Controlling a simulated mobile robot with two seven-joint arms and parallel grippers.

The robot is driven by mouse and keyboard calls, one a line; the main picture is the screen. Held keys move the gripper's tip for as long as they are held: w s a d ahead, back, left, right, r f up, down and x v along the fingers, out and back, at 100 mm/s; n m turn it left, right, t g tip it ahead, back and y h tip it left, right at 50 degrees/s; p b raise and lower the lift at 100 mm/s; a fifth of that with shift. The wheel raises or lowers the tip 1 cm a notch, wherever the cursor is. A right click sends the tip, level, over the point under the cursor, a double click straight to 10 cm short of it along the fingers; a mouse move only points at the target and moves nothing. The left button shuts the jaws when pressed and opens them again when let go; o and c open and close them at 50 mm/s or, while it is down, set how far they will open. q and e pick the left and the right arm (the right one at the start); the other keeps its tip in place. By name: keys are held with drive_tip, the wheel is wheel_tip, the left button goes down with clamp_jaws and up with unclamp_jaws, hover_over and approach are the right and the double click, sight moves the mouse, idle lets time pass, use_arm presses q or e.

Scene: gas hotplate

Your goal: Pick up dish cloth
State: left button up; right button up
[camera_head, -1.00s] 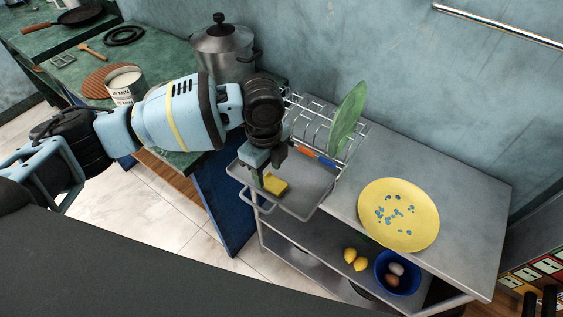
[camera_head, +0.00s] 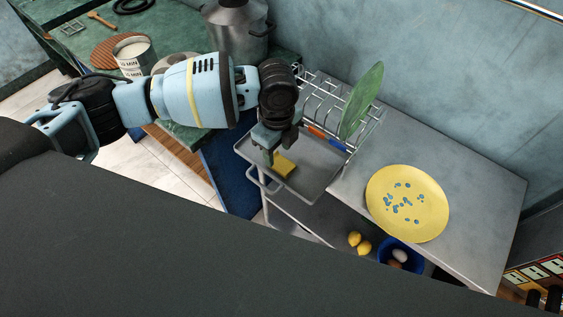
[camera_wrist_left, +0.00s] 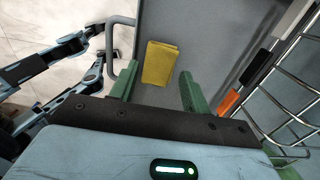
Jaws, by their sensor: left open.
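The dish cloth (camera_head: 284,165) is a small folded yellow cloth lying on the grey tray beside the dish rack. In the left wrist view the cloth (camera_wrist_left: 160,62) lies flat ahead of my fingertips, nearer the left finger. My left gripper (camera_head: 280,149) is over the tray, pointing down, and partly covers the cloth in the head view. In the left wrist view the left gripper (camera_wrist_left: 158,90) has its two green fingers wide apart with nothing between them. My right gripper is not in view.
A wire dish rack (camera_head: 325,105) holding a green plate (camera_head: 362,100) and orange- and blue-handled utensils (camera_head: 326,138) stands close beside the tray (camera_head: 318,190). A yellow plate (camera_head: 407,204) lies on the cart top. A steel pot (camera_head: 235,27) stands behind my left arm.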

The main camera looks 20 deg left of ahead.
sight(278, 159)
use_arm(q)
drive_tip(key=shift+w+f, duration=0.1)
drive_tip(key=shift+f, duration=1.75)
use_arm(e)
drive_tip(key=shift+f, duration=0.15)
use_arm(q)
drive_tip(key=c, duration=0.6)
